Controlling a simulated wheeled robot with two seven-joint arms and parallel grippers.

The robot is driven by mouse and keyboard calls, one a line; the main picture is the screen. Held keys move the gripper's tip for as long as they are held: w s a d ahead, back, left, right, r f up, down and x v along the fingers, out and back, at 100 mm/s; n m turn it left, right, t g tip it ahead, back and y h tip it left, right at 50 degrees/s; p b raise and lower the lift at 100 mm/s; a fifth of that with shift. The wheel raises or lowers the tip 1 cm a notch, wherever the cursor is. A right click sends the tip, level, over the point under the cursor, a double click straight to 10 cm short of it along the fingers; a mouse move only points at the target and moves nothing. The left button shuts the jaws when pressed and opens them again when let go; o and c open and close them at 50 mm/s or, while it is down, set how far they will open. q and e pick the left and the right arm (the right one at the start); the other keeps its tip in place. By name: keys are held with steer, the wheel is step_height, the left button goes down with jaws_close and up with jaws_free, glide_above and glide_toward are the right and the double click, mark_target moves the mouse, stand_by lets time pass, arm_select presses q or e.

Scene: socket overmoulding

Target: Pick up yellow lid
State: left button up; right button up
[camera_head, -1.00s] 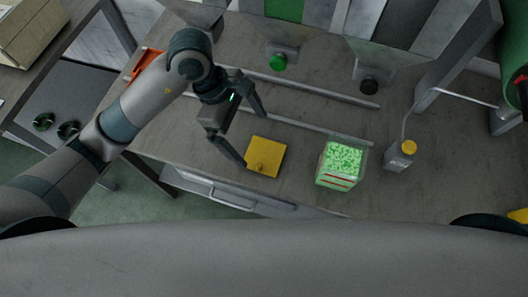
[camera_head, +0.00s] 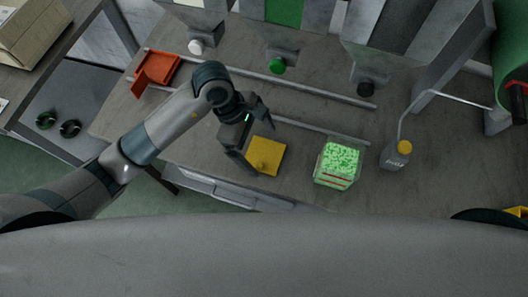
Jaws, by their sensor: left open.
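The yellow lid (camera_head: 268,157) is a flat square plate with a small knob. It lies on the grey table near its front edge, left of the clear box. My left gripper (camera_head: 262,145) is open, its fingers spread just above and around the lid's left side. I cannot tell whether a finger touches the lid. The lid's left edge is partly hidden by the gripper. My right gripper is not in view.
A clear box (camera_head: 337,164) of green pellets stands right of the lid. A bottle with a yellow cap (camera_head: 396,155) stands farther right. Metal rails (camera_head: 300,90) run across the table behind. An orange-red scoop (camera_head: 156,74) lies at the back left.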

mark_target(268, 156)
arm_select(q)
steer(key=shift+p+x, duration=0.4)
steer(key=shift+x, duration=1.2)
steer(key=c, duration=1.1)
